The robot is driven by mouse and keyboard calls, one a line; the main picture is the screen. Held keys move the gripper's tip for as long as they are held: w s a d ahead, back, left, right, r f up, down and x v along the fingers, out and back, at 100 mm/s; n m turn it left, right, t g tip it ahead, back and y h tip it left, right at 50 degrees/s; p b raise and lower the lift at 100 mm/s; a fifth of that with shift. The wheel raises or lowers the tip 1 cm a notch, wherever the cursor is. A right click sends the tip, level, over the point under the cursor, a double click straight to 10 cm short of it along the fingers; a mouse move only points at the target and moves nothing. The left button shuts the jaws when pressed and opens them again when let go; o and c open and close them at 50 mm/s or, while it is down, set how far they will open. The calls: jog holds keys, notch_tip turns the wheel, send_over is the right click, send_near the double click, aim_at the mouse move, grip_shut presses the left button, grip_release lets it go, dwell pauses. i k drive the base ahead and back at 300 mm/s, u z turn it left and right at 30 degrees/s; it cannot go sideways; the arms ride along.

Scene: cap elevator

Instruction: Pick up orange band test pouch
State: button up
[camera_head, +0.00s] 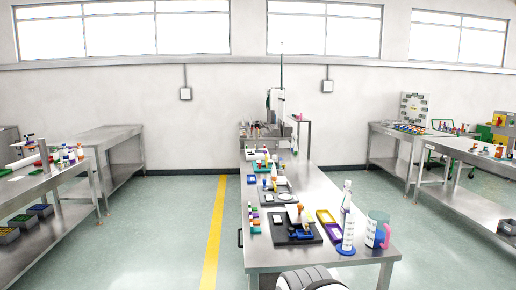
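I cannot pick out the orange band test pouch for certain; things on the benches are small at this distance. On the centre bench (345,262), a row of small coloured pieces (254,217) at the left edge includes orange tones, but I cannot tell what they are. An orange-topped item (294,212) stands on a dark tray (282,239) near the front. My gripper is not in view; only a white and grey rounded part, probably mine, shows at the bottom centre.
A measuring jug with a pink handle (377,231), a clear cylinder (348,234) and a white bottle (346,195) stand at the centre bench's front right. Side benches stand left (108,133) and right (478,206). Floor with a yellow stripe (214,235) is clear between.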

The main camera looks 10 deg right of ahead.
aim_at(274, 174)
jog(key=u, duration=0.75)
jog(key=k, duration=1.2)
jog(key=u, duration=1)
jog(key=i, duration=2.1)
jog(key=z, duration=0.5)
jog(key=i, duration=2.05)
jog(key=z, duration=0.5)
jog(key=i, duration=1.85)
jog(key=z, duration=0.75)
jog(key=i, duration=1.6)
jog(key=z, duration=0.6)
